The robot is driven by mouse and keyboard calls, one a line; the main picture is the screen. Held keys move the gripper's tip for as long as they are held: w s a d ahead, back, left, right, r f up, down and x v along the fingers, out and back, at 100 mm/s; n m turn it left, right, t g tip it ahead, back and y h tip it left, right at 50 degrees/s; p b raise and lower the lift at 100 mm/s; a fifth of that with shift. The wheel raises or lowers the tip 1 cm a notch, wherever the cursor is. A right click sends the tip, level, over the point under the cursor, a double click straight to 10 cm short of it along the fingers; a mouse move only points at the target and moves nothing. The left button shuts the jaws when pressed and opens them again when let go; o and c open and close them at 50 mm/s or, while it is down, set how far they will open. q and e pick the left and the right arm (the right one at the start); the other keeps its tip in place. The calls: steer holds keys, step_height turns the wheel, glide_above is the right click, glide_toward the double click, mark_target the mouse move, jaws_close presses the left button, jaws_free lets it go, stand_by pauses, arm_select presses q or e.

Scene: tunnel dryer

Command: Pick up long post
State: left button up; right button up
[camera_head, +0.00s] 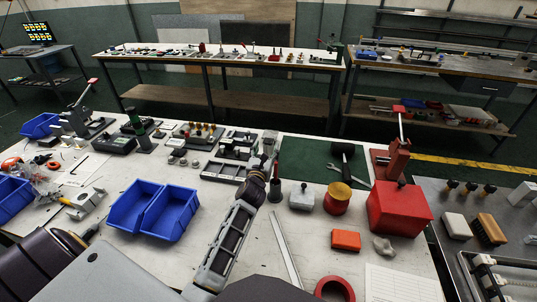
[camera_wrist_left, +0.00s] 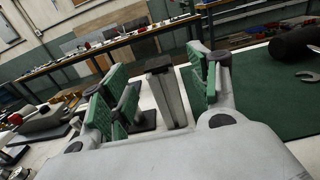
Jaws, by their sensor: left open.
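My left gripper (camera_head: 269,158) reaches over the middle of the workbench in the head view, by the left edge of the green mat. In the left wrist view the left gripper (camera_wrist_left: 168,100) is open, with its green-padded fingers spread apart. A grey long post (camera_wrist_left: 167,92) with a flat top shows between the fingers, apart from the pads as far as I can tell. My right gripper is not in view.
Blue bins (camera_head: 170,212), a red box (camera_head: 398,210), a yellow-topped red can (camera_head: 337,198) and a grey slotted tray (camera_head: 223,172) crowd the bench (camera_head: 120,268). A dark cylinder (camera_head: 275,191) stands close to my arm.

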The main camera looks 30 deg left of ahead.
mark_target(268, 144)
arm_select(q)
steer(key=shift+w, duration=0.1)
steer(key=shift+a+x, duration=0.2)
steer(key=shift+x, duration=2.25)
steer(key=shift+f, duration=0.15)
jaws_close()
